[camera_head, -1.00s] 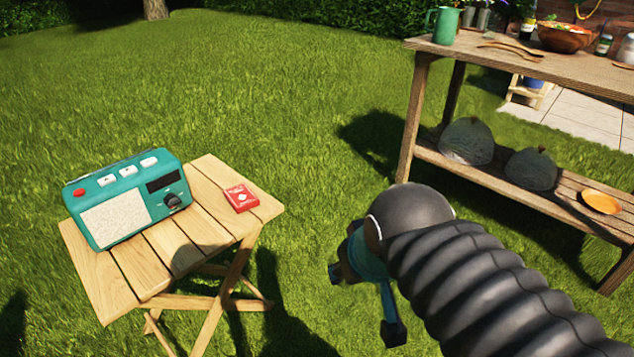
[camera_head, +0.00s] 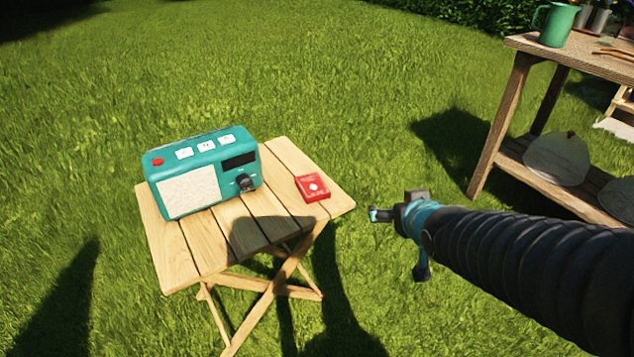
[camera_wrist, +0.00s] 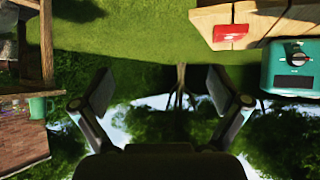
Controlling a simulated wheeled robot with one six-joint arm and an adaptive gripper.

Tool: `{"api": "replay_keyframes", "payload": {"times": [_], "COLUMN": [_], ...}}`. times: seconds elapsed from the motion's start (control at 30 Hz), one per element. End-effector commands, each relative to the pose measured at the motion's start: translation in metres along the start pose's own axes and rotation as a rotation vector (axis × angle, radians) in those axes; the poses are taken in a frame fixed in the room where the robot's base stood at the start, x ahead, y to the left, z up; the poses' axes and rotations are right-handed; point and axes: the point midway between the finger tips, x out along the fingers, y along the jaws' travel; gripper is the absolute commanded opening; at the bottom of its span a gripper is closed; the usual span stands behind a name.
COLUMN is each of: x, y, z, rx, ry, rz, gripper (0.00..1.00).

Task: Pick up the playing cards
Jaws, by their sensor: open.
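The playing cards are a small red box (camera_head: 312,187) with a white mark on top. The box lies flat near the right edge of a small wooden folding table (camera_head: 205,245). It also shows at the upper right of the wrist view (camera_wrist: 231,32). My gripper (camera_head: 388,242) is to the right of the table, apart from the cards. In the wrist view its two fingers (camera_wrist: 160,92) stand wide apart with nothing between them.
A teal radio (camera_head: 205,175) stands on the same table, left of the cards. Open grass lies between.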

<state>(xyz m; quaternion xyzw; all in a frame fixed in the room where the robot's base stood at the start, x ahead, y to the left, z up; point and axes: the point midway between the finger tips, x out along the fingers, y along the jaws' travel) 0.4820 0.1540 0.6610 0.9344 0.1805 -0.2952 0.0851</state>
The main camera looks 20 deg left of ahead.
Motion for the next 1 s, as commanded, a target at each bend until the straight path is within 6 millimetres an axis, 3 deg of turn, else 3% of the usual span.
{"api": "replay_keyframes", "payload": {"times": [0.1,0.2,0.33,0.57,1.0], "x": [0.034,0.05,0.061,0.075,0.134], "y": [-0.046,-0.079,-0.107,-0.123,-0.14], "z": [-0.006,-0.009,-0.011,-0.014,-0.028], "rx": [-0.051,-0.077,-0.092,-0.097,-0.096], "ry": [0.085,0.151,0.207,0.235,0.235], "rz": [-0.105,-0.181,-0.249,-0.284,-0.282], "gripper": [0.98,0.98,0.98,0.98,0.98]}}
